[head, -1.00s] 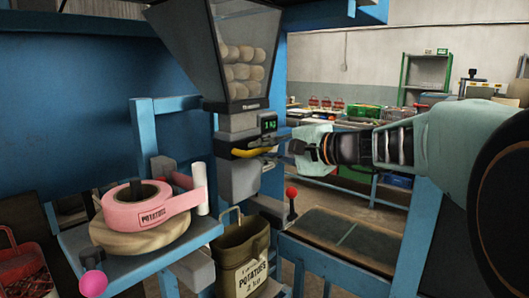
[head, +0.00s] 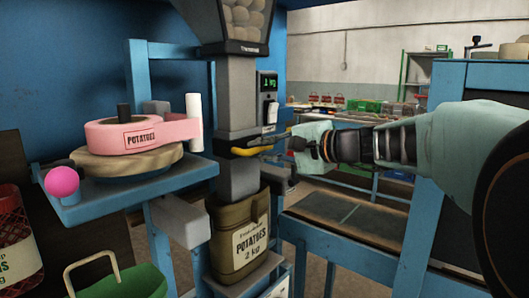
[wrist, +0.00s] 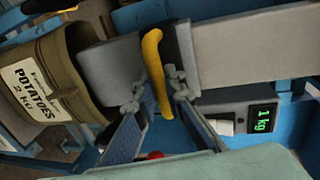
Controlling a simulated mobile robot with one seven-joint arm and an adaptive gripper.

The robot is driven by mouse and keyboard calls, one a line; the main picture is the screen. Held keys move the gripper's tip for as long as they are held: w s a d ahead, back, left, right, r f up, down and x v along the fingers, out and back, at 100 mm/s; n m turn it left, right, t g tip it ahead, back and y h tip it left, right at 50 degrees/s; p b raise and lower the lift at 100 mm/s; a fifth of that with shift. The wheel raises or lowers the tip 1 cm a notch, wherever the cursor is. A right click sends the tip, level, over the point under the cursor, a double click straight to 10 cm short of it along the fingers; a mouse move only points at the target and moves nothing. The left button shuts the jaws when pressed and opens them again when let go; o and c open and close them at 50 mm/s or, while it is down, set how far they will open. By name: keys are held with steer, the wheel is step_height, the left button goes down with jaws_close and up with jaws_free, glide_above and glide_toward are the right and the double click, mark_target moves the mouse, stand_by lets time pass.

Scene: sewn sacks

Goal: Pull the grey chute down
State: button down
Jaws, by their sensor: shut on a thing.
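The grey chute (head: 240,180) hangs upright below the clear hopper (head: 237,18). A dark collar with a yellow handle (head: 268,147) is around it. In the wrist view the chute (wrist: 112,66) has its lower end at the mouth of the olive potato sack (wrist: 60,75), seemingly inside it. The sack (head: 240,243) stands upright below, labelled 2 kg. My gripper (head: 290,146) is at the right end of the handle. In the wrist view its fingers (wrist: 155,95) are shut on either side of the yellow handle (wrist: 155,70).
A scale display (head: 267,82) reading 1 kg is beside the chute. A pink tape roll (head: 135,135) sits on a blue shelf at left, with a pink knob (head: 62,181) at its corner. A green basket (head: 130,284) is at lower left. A blue frame stands right of the sack.

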steer(key=shift+f, duration=0.4)
steer(key=c, duration=2)
jaws_free()
steer(key=shift+r, duration=0.1)
steer(key=shift+d+r, duration=0.1)
steer(key=shift+s+d+r, duration=0.1)
steer(key=shift+s+d, duration=0.15)
steer(key=shift+d, duration=0.05)
steer(key=v, duration=1.1)
steer(key=shift+s, duration=0.1)
